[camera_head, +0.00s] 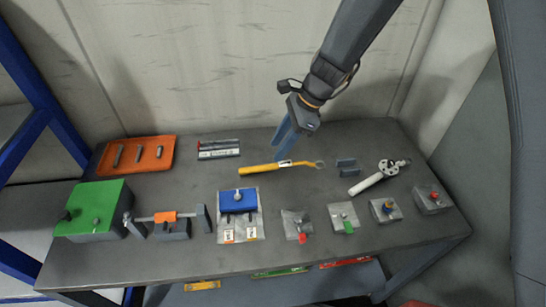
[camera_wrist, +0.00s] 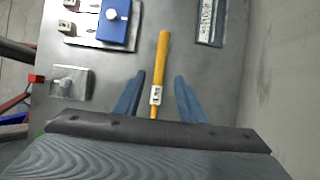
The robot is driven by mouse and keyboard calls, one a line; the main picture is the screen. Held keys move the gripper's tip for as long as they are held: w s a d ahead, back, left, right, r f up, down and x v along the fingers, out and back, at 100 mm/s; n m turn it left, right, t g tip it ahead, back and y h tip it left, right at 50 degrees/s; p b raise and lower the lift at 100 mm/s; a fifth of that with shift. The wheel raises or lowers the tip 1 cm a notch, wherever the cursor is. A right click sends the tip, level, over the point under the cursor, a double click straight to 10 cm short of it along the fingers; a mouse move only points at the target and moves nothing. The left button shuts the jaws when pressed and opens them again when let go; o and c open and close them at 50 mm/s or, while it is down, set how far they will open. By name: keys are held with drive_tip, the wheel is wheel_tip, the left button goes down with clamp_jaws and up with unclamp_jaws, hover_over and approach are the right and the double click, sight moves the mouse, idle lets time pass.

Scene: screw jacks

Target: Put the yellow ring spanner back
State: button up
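The yellow ring spanner (camera_head: 262,168) lies flat on the grey table near its back middle, its ring end pointing right in the head view. It has a white label on its shaft. My gripper (camera_head: 283,154) points down at the spanner's middle from behind. In the wrist view, the spanner (camera_wrist: 162,58) runs lengthwise between the two blue fingers of my gripper (camera_wrist: 159,80), which are spread apart with a gap on each side. The ring end is hidden behind my gripper's body there. I cannot tell how high the fingertips are above the table.
Behind is a dark labelled tray (camera_head: 219,149); left is an orange tray (camera_head: 137,154). In front are a blue block (camera_head: 238,199), a green box (camera_head: 94,209) and several small fixtures.

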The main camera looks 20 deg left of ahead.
drive_tip(key=shift+b+v, duration=0.45)
drive_tip(key=shift+v, duration=2.2)
drive_tip(key=s+d+n+t+h, duration=0.1)
drive_tip(key=s+d+n, duration=0.2)
drive_tip(key=d, duration=0.8)
drive_tip(key=s+d+r+n+t+h, duration=0.1)
drive_tip(key=s+d+n, duration=0.3)
drive_tip(key=d, duration=0.7)
drive_tip(key=s+d+r+n+t+h, duration=0.1)
drive_tip(key=s+d+n, duration=0.3)
drive_tip(key=d, duration=0.7)
drive_tip(key=shift+s+d+r+n+t+h, duration=0.2)
drive_tip(key=shift+r+n+t+h, duration=0.1)
drive_tip(key=shift+n+h, duration=0.6)
